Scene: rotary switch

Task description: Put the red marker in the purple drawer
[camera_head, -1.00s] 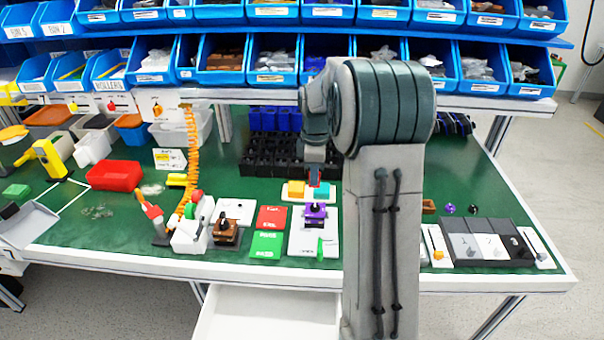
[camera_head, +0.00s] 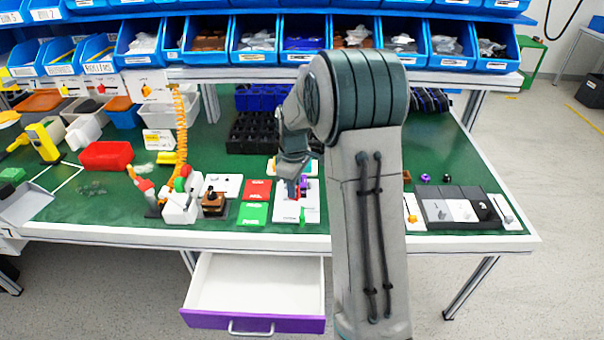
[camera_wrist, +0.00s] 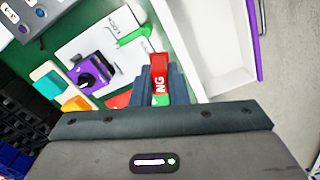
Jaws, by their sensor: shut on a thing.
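The red marker (camera_wrist: 159,82) shows in the wrist view as a red piece with white lettering, upright between the two fingers. My gripper (camera_wrist: 160,88) is shut on it. In the head view my gripper (camera_head: 294,188) is above the white panel with the purple switch, near the table's front edge. The purple drawer (camera_head: 255,322) is pulled open below that edge, with a white interior and a purple front. In the wrist view the drawer (camera_wrist: 249,50) lies to the right of the fingers. The part of its interior that shows looks empty.
The purple rotary switch (camera_wrist: 92,75) and a green lever (camera_wrist: 133,37) lie left of the fingers in the wrist view. In the head view, the table's front edge (camera_head: 230,241) overhangs the drawer. Red and green cards (camera_head: 255,202) and a white-grey-black panel (camera_head: 458,208) are on the table.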

